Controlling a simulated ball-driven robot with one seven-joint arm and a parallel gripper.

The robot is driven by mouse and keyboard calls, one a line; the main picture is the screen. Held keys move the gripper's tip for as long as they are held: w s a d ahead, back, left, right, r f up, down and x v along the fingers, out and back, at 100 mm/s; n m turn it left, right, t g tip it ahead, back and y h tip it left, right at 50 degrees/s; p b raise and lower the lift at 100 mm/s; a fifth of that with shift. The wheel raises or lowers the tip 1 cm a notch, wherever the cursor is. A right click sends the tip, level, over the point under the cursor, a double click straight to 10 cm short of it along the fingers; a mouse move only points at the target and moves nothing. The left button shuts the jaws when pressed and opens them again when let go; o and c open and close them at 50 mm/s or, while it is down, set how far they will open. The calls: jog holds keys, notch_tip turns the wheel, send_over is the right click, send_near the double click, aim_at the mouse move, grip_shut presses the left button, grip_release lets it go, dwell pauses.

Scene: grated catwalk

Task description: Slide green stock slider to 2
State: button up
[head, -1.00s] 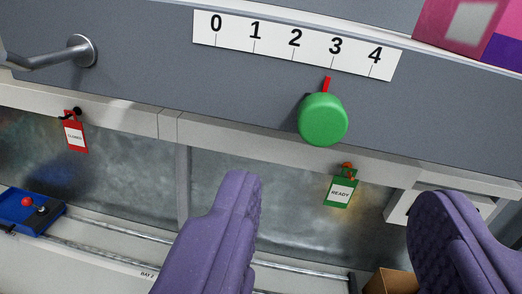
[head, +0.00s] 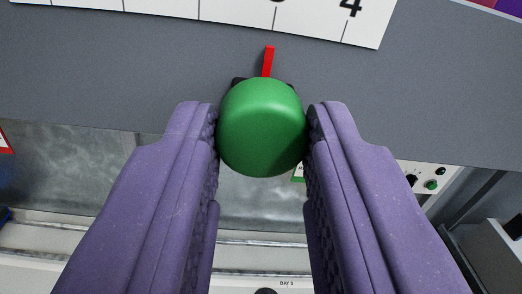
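The green stock slider (head: 262,128) has a round green knob and sits in the middle of the head view on a grey panel. Its red pointer (head: 268,62) stands just below the tick of the 3 on the white scale (head: 230,18). The 4 shows to the right; the lower numbers are cut off by the top edge. My gripper (head: 262,132) has one purple finger on each side of the knob, and both fingertips appear to touch it. The knob's mount behind is mostly hidden.
A small control box (head: 430,178) with a black knob and a green button is at the right, behind my right finger. A red-edged tag (head: 4,142) shows at the far left. The grey panel (head: 110,75) is clear left of the slider.

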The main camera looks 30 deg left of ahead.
grip_shut()
jog(key=shift+s+a+b, duration=0.2)
jog(key=shift+a+b, duration=0.1)
jog(key=shift+a, duration=0.05)
jog(key=shift+s+a, duration=0.6)
jog(key=shift+a, duration=0.15)
jog(key=o, duration=0.6)
grip_release()
jog(key=shift+w+d, duration=0.1)
jog(key=shift+d, duration=0.05)
jog(key=shift+o, duration=1.4)
jog(key=b+v, duration=0.2)
jog(key=v, duration=0.5)
jog(key=shift+s+d, duration=0.15)
jog(key=shift+s, duration=0.25)
